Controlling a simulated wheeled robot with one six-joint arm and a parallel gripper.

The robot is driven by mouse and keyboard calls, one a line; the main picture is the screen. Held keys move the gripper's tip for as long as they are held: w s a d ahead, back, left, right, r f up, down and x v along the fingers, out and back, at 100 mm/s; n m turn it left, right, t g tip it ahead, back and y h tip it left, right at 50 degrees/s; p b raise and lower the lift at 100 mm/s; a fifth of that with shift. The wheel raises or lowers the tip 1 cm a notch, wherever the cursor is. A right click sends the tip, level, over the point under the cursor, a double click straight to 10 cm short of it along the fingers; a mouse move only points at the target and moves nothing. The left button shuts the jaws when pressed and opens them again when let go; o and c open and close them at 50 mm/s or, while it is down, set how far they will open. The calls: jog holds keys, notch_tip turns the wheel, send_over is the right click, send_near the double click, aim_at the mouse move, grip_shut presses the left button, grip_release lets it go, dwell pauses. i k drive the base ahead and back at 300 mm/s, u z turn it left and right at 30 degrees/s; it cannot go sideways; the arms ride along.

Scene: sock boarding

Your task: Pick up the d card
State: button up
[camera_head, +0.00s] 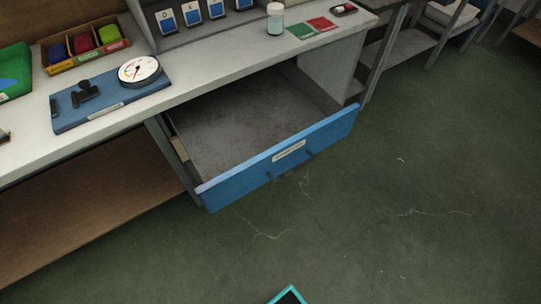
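Several blue-and-white cards stand in a row on a grey rack at the back of the bench. The leftmost card (167,21) seems to bear a letter like D, but the letters are too small to read surely. The other cards (192,15) stand to its right, and the top of the row is cut off by the picture's edge. I cannot make out my gripper's fingers in this view.
A blue-fronted drawer (290,152) is pulled out below the bench and looks empty. On the bench (215,62) are a blue board with a dial gauge (139,70), a bin of coloured items (86,47), a jar (275,18) and green and red cards (321,24).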

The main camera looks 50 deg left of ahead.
aim_at(166, 19)
jog(key=u, duration=2.15)
jog(key=k, duration=1.15)
jog(key=u, duration=1.55)
jog(key=i, duration=1.95)
jog(key=z, duration=0.95)
jog(key=i, duration=0.7)
jog(key=z, duration=0.8)
